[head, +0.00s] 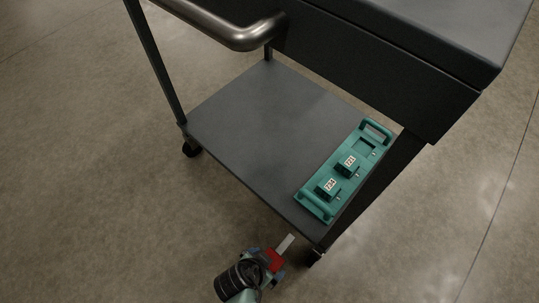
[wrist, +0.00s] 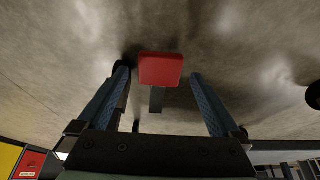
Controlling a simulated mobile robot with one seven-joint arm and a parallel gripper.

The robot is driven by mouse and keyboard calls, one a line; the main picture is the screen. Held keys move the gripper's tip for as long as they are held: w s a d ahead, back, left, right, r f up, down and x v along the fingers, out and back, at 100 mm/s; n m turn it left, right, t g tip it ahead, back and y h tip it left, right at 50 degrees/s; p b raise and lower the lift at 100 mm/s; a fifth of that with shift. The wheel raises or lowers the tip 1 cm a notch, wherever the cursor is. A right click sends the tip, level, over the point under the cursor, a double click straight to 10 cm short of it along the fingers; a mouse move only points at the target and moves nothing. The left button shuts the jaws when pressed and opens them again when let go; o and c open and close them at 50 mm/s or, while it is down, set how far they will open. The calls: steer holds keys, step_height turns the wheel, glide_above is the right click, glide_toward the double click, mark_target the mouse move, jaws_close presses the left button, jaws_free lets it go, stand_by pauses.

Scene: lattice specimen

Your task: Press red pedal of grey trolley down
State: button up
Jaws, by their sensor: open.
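The grey trolley (head: 250,110) stands on the floor in the head view, with a flat lower shelf. Its red pedal (head: 275,261) sits low beyond the shelf's near edge, on a pale metal bar (head: 286,243). My gripper (head: 265,264) is at the pedal and partly hides it. In the wrist view the red pedal (wrist: 161,70) shows as a red block between the two blue fingers of my gripper (wrist: 160,78), with a gap on each side. The jaws are open and hold nothing. I cannot tell whether they touch the pedal.
A teal tray (head: 311,203) with two small dark labelled blocks lies on the shelf's right side. The trolley's handle (head: 237,38) curves out above. Dark wheels (head: 190,149) stand under the shelf. The floor on the left is clear. Yellow and red panels show in the wrist view's lower left.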

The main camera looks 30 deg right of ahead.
steer(key=p+v, duration=0.5)
steer(key=v, duration=0.5)
steer(key=shift+p, duration=0.4)
steer(key=shift+s, duration=0.1)
